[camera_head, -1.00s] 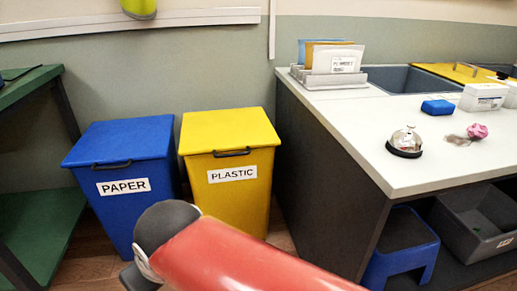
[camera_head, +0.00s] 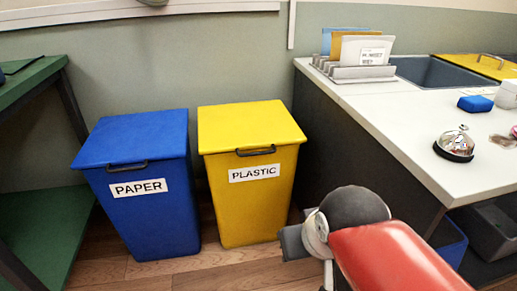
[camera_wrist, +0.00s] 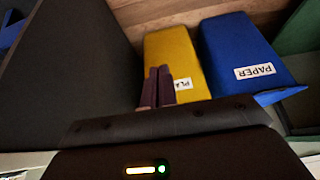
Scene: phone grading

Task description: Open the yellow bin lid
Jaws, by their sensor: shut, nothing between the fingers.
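The yellow bin (camera_head: 250,190) labelled PLASTIC stands on the floor between the blue bin and the counter. Its yellow lid (camera_head: 247,123) is closed and has a dark handle (camera_head: 256,151) at its front edge. The bin shows upside down in the wrist view (camera_wrist: 172,60). My gripper's fingers (camera_wrist: 159,74) are together and empty in the wrist view, and they cover part of the PLASTIC label there. In the head view my arm is at the lower right, in front of the counter; the fingertips are not clearly seen there.
A blue bin (camera_head: 150,212) labelled PAPER, with its lid closed, stands just left of the yellow one. A white-topped counter (camera_head: 400,125) with a bell (camera_head: 455,143) is on the right. A green shelf unit (camera_head: 40,230) is at the far left. Wooden floor lies open before the bins.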

